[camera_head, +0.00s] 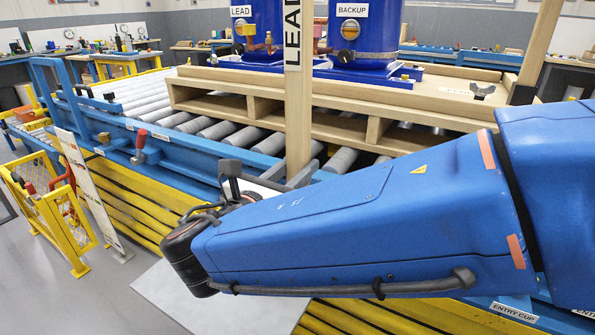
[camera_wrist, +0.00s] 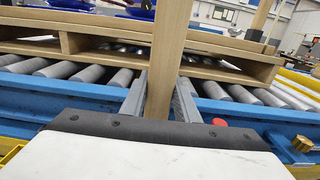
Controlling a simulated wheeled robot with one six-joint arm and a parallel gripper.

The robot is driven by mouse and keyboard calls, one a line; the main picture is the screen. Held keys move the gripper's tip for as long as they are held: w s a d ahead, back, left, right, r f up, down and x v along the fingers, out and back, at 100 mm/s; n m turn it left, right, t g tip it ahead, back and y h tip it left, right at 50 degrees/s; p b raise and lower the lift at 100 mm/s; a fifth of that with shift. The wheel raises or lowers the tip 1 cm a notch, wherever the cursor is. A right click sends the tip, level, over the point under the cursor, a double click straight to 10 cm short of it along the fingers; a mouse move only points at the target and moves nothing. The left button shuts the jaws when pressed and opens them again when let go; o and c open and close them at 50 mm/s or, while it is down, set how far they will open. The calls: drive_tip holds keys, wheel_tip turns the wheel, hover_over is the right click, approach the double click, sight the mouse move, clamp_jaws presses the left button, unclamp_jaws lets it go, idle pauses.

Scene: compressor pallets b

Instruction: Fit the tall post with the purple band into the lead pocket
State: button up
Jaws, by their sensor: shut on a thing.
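A tall wooden post (camera_head: 298,110) marked LEAD stands roughly upright in front of the pallet, its top out of view. It also shows in the wrist view (camera_wrist: 168,50). No purple band shows on its visible part. My gripper (camera_head: 296,175) is shut on the post near its lower part; in the wrist view the two grey fingers (camera_wrist: 160,98) press on its sides. The wooden pallet (camera_head: 400,112) lies behind it on the rollers. I cannot make out the lead pocket; the post and the compressors hide part of the pallet.
Blue compressors labelled LEAD (camera_head: 265,30) and BACKUP (camera_head: 362,30) stand on the pallet. Another wooden post (camera_head: 541,40) rises at its right end from a dark base. A blue rail with a red-handled clamp (camera_head: 139,145) edges the rollers (camera_head: 150,95). A yellow mesh fence (camera_head: 50,215) stands left.

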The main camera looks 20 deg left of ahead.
sight(294, 135)
drive_tip(key=shift+r, duration=3.8)
drive_tip(key=shift+s, duration=0.1)
